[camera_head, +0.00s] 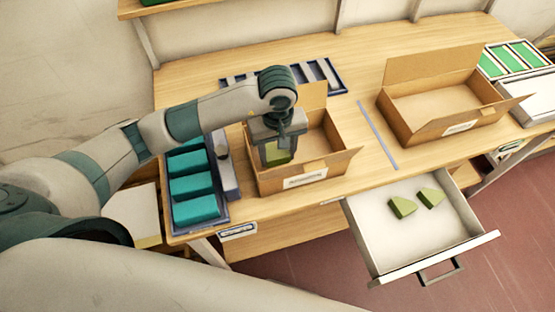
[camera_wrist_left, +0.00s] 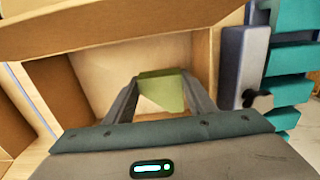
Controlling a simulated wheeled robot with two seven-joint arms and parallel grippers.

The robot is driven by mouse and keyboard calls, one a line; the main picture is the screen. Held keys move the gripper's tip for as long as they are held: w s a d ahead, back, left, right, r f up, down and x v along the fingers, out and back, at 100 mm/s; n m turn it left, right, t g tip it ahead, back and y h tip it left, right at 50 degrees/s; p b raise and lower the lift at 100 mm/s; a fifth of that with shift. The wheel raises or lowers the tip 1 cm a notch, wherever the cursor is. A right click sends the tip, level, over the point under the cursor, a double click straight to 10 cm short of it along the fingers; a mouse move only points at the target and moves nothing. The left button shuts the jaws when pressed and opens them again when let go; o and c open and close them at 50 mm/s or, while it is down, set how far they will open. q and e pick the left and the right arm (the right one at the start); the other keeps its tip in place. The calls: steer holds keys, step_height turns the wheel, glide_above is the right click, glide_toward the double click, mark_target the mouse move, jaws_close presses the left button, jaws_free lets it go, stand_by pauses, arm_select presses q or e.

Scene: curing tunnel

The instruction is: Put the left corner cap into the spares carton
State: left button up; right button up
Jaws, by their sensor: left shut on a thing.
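My left gripper (camera_head: 277,147) is shut on a green corner cap (camera_head: 279,154). It holds the cap over the left open cardboard carton (camera_head: 325,162), within its opening. In the left wrist view the cap (camera_wrist_left: 165,88) sits between the two fingers, with the carton's pale floor (camera_wrist_left: 120,68) beyond it. Whether the cap touches the floor cannot be told. A second open carton (camera_head: 440,120) stands to the right. The label print on both cartons is too small to read. Two more green caps, one left (camera_head: 402,207) and one right (camera_head: 431,197), lie in the open drawer (camera_head: 372,236).
A tray with teal blocks (camera_head: 195,207) stands left of the left carton, with a grey device (camera_head: 222,152) between. A dark slotted rack (camera_head: 328,75) lies behind. A grey strip (camera_head: 377,135) lies between the cartons. The drawer sticks out from the table front.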

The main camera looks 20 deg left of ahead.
mark_target(278, 162)
arm_select(q)
steer(key=shift+f+p, duration=0.4)
step_height(278, 162, down, 3)
steer(key=shift+r+p, duration=0.2)
steer(key=shift+p, duration=0.6)
steer(key=shift+f, duration=0.25)
steer(key=shift+f+b, duration=0.25)
steer(key=shift+b, duration=0.05)
steer(key=o, duration=1)
steer(key=shift+r, duration=0.1)
steer(key=shift+r, duration=0.2)
